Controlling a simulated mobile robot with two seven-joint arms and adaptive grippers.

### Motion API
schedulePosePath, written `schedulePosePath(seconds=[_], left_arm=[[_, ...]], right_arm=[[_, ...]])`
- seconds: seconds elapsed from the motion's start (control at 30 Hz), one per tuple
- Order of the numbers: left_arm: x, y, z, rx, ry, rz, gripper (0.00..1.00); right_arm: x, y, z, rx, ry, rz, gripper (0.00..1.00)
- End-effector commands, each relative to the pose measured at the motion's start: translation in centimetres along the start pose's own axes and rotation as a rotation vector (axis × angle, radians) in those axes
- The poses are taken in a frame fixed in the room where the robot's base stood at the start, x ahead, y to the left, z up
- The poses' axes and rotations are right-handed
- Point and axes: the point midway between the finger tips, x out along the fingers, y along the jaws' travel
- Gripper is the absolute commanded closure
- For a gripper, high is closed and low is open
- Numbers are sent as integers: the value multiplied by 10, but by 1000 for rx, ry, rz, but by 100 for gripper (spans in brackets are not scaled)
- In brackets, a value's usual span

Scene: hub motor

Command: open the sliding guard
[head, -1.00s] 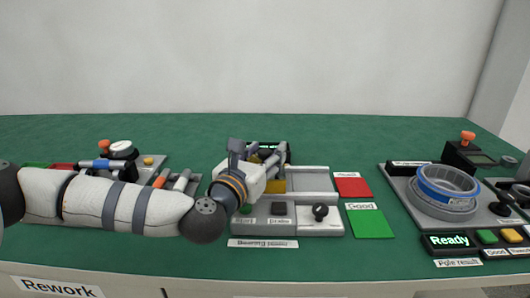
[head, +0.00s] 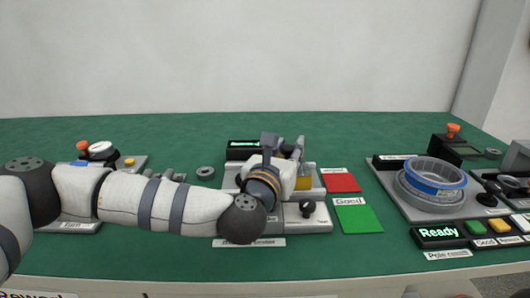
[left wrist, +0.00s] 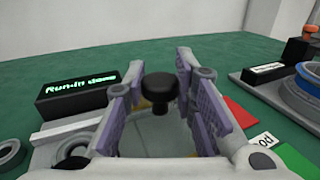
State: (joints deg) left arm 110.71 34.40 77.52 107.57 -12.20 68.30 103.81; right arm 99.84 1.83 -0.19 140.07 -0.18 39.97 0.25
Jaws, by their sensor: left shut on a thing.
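The run-in station (head: 290,212) stands in the middle of the bench. Its guard shows as a yellowish panel (head: 303,183) at the right part of the rails, partly hidden by my gripper. My left gripper (head: 291,158) is over the station, fingers pointing away from me. In the left wrist view, a round black knob (left wrist: 160,88) stands between the two purple-padded fingers. The gripper is shut on this knob; the exact contact is hard to see. My right gripper is not in view.
A display (left wrist: 78,95) behind the station reads "Run-in done". A red pad (head: 341,182) and a green pad (head: 358,218) lie to the right. Further right is a fixture with a blue-banded ring (head: 436,174). A grey ring (head: 205,172) lies left of the station.

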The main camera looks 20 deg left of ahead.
Motion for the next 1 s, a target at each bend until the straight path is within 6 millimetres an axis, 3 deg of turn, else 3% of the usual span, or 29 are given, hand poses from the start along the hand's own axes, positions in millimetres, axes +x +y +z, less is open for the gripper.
schedulePosePath(seconds=[0.37,0.4,0.47,0.77,0.87,1.0], left_arm=[[2,-5,0,0,2,3,100],[2,-5,0,0,2,3,66],[2,-5,0,0,2,3,55],[0,-6,0,0,2,1,55],[-13,-6,0,0,2,0,55],[-51,-6,0,0,3,-2,55]], right_arm=[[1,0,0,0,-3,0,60],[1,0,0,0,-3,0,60],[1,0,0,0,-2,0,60],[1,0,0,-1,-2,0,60],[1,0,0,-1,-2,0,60],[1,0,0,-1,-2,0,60]])
